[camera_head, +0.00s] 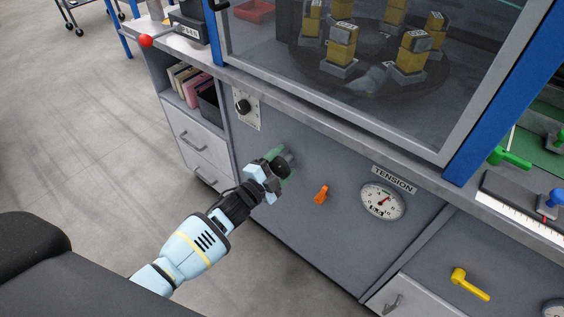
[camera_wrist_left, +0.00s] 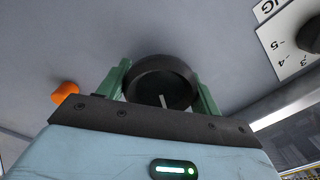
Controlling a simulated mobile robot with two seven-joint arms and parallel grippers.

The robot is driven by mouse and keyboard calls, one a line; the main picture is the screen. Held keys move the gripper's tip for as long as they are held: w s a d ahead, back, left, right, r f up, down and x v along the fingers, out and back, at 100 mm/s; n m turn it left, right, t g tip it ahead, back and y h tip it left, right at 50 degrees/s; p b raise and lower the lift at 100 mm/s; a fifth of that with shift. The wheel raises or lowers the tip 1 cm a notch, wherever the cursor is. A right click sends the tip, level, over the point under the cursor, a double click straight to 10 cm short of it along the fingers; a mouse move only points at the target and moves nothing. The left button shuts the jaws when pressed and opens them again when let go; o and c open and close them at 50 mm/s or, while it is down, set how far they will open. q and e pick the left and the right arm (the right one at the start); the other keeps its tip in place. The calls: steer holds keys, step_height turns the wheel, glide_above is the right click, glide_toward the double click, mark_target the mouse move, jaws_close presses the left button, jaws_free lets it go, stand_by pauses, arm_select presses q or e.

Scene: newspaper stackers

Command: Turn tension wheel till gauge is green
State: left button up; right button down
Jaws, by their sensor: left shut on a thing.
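The tension wheel (camera_wrist_left: 162,84) is a round black knob with a pale mark, on the grey front panel. My left gripper (camera_head: 280,163) reaches the panel with its green fingers on either side of the wheel, shut on it. In the left wrist view, the fingers of my left gripper (camera_wrist_left: 162,88) flank the wheel's rim. The wheel is partly hidden by the gripper in the head view. The tension gauge (camera_head: 382,201) is a round white dial to the right, under the TENSION label (camera_head: 395,180). Its needle and coloured marks are too small to read surely. My right gripper is not in view.
An orange lever (camera_head: 321,194) sticks out between the wheel and the gauge. A black numbered knob (camera_head: 243,106) is at upper left on the panel. A yellow handle (camera_head: 469,284) is at lower right. The worktop edge (camera_head: 330,117) overhangs the panel.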

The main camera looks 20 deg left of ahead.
mark_target(277, 169)
arm_select(q)
steer(key=n, duration=0.3)
steer(key=shift+n+p, duration=0.3)
steer(key=shift+n, duration=1.5)
steer(key=o, duration=1)
steer(key=p+v, duration=0.1)
steer(key=v, duration=0.6)
steer(key=shift+s+a+r, duration=0.1)
steer(key=shift+s+a, duration=0.05)
steer(key=shift+s, duration=0.2)
